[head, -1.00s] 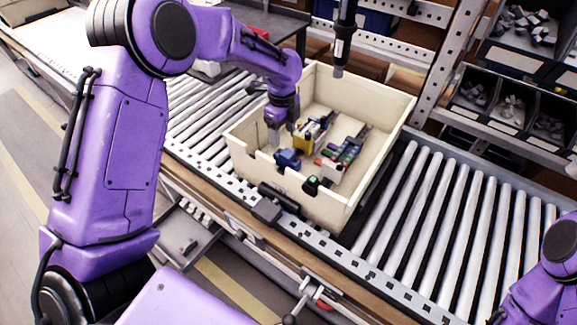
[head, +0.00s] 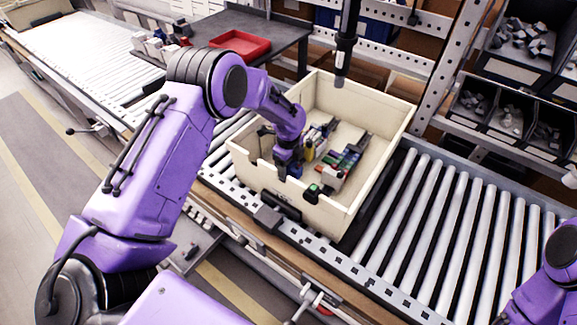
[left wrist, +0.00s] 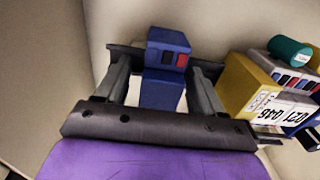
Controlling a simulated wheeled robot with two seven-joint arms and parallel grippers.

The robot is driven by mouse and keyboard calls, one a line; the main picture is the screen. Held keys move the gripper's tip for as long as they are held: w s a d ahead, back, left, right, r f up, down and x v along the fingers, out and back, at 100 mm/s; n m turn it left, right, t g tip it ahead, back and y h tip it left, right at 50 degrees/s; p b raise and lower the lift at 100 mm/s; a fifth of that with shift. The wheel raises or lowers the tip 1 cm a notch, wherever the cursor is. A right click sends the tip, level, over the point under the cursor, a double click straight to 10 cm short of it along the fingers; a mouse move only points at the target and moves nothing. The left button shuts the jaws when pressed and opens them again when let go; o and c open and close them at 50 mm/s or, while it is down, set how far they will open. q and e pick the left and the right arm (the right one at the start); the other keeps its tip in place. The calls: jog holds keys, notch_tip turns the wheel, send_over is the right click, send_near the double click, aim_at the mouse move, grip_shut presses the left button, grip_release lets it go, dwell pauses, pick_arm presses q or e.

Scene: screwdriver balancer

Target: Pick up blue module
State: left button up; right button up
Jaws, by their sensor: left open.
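The blue module (left wrist: 165,77) shows in the left wrist view, a blocky blue part with a small red and dark patch on its face. It stands between the two fingers of my left gripper (left wrist: 163,88), which are open with one finger on each side of it. Whether either finger touches it I cannot tell. In the head view my left gripper (head: 287,165) reaches down inside the cream bin (head: 376,155), near its front left side, and mostly hides the blue module. My right gripper is out of view.
A yellow module (left wrist: 237,86) stands close right of the gripper, with a green cylinder (left wrist: 290,52) and other parts beyond. The bin walls are close by. A black hanging tool (head: 343,55) is above the bin's back. Rollers (head: 440,215) right of the bin are clear.

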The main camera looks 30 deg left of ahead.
pick_arm(q)
grip_shut()
jog(key=shift+w+r, duration=0.1)
jog(key=shift+r, duration=0.2)
notch_tip(320, 180, up, 9)
jog(key=shift+f+b, duration=0.1)
jog(key=shift+b, duration=0.95)
notch_tip(320, 180, up, 9)
jog(key=p, duration=0.8)
jog(key=shift+p, duration=0.35)
